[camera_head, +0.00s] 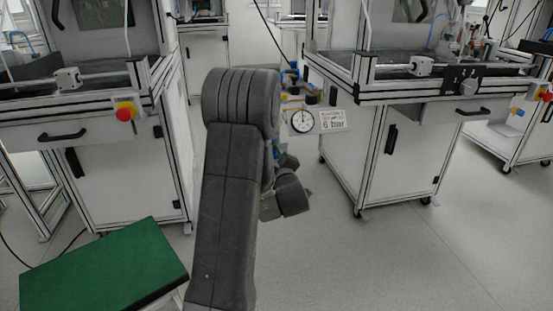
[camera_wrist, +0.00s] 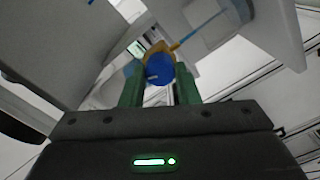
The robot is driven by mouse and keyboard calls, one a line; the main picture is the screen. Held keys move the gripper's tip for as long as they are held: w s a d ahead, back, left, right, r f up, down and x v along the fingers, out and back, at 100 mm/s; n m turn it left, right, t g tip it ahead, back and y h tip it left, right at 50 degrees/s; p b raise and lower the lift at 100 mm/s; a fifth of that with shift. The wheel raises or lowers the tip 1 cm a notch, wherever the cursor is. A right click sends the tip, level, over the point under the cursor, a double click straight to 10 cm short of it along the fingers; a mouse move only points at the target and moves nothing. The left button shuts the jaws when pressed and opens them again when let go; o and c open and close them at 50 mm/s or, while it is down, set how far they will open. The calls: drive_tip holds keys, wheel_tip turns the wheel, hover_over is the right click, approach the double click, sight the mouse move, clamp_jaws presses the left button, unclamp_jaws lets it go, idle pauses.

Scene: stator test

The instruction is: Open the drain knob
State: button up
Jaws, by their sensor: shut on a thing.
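A round blue knob (camera_wrist: 159,70) with a yellow-orange part behind it shows at the centre of the wrist view. The green fingers of my gripper (camera_wrist: 159,84) stand on either side of it, shut on it. How far the knob is turned cannot be told. In the head view my grey arm hides the knob and the fingertips. A pressure gauge (camera_head: 302,121) with a "6 bar" label (camera_head: 332,121) shows just right of my arm, with blue and brass fittings (camera_head: 290,78) above it.
A workbench cabinet (camera_head: 405,160) stands to the right and another (camera_head: 125,185) to the left, each with a red stop button. A green-topped stand (camera_head: 100,270) is at the front left. The grey floor (camera_head: 370,260) at the front right is clear. A thin blue tube (camera_wrist: 200,31) runs near the knob.

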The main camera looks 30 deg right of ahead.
drive_tip(key=shift+n, duration=0.3)
drive_tip(key=o, duration=1)
drive_tip(key=shift+c, duration=0.2)
drive_tip(key=shift+s, duration=0.1)
drive_tip(key=p+v, duration=0.2)
drive_tip(key=v, duration=1.1)
drive_tip(key=shift+s, duration=0.3)
